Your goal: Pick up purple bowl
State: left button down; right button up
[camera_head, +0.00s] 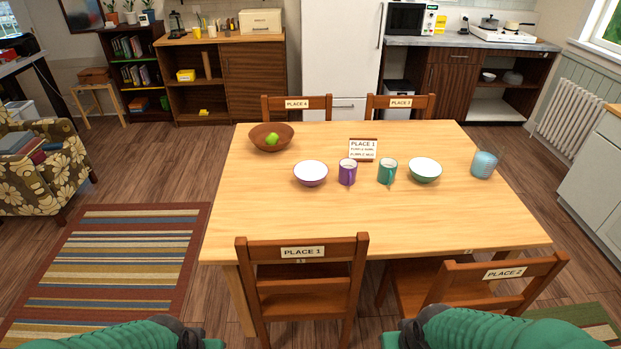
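The purple bowl (311,174) stands upright on the wooden table (400,225), left of the purple mug (347,172). Its inside is white and looks empty. My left gripper (214,343) shows only in part at the bottom edge, left of the nearest chair. My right gripper (390,341) shows only in part at the bottom edge, right of that chair. Both are well apart from the bowl, on the near side of the table. The fingers of both are cut off or too unclear to judge.
A chair (303,285) and another chair (500,280) block the near edge. The table's front is clear.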

aim_at(309, 173)
jog(key=i+j+u, duration=0.15)
jog(key=i, duration=0.35)
jog(key=i+j+u, duration=0.15)
jog(key=i, duration=0.35)
jog(key=i+j+u, duration=0.15)
jog(key=i, duration=0.35)
